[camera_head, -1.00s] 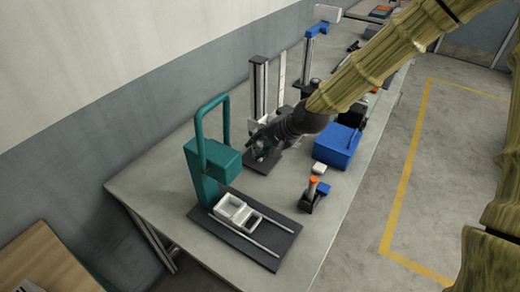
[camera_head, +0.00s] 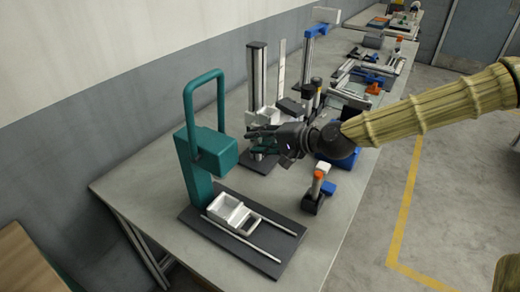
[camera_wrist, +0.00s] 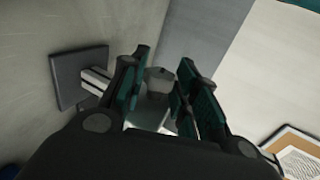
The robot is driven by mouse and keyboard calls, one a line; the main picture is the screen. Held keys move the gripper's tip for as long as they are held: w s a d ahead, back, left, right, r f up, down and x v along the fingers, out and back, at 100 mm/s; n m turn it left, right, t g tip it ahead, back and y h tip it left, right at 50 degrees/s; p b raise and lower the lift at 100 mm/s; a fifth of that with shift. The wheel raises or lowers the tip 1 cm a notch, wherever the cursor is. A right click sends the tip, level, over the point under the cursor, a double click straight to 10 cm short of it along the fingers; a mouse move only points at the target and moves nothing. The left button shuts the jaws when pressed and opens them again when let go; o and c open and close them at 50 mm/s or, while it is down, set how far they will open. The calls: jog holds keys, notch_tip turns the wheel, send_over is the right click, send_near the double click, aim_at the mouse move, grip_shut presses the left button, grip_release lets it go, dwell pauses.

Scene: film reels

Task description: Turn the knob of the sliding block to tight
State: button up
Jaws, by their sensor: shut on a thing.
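In the head view, my fingers and wrist hide the knob. Its marking and turn position cannot be read.
The teal machine (camera_head: 208,148) with its tall handle stands close at left. Its dark base (camera_head: 270,256) carries white trays and rails. A small orange-topped device (camera_head: 317,188) and a blue box (camera_head: 340,152) are near my wrist. The front right tabletop is clear.

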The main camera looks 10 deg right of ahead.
jog(key=shift+f+t+y+b, duration=0.45)
jog(key=shift+t+y+b, duration=0.15)
jog(key=shift+b, duration=1.7)
jog(key=shift+r+t+y+b, duration=0.2)
jog(key=shift+t+y+b, duration=0.1)
jog(key=shift+b, duration=0.5)
jog(key=o, duration=1)
jog(key=shift+s+r, duration=0.1)
jog(key=shift+v, duration=3.75)
